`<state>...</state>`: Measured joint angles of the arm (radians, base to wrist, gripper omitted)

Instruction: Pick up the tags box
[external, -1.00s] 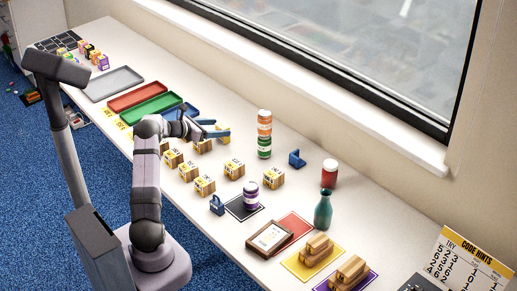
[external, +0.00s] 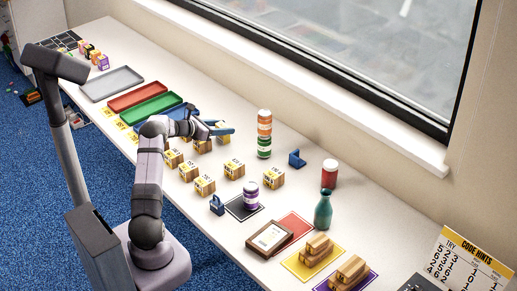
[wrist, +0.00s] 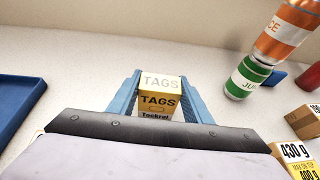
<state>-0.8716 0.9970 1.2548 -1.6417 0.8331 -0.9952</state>
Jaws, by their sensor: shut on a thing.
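The tags box (wrist: 160,102) is a small carton with a pale top and a yellow front that reads TAGS. In the wrist view it sits between the two blue fingers of my gripper (wrist: 160,90), which are shut on it. In the external view my gripper (external: 222,130) is over the white table behind the rows of cartons. The tags box shows there only as a small tan patch by the fingers, mostly hidden. I cannot tell whether it touches the table.
Stacked orange and green cans (external: 264,133) stand right of my gripper. Several brown cartons (external: 234,169) stand in front. A blue tray (wrist: 18,105) lies to the left. A blue holder (external: 297,159) and a red jar (external: 329,174) are farther right.

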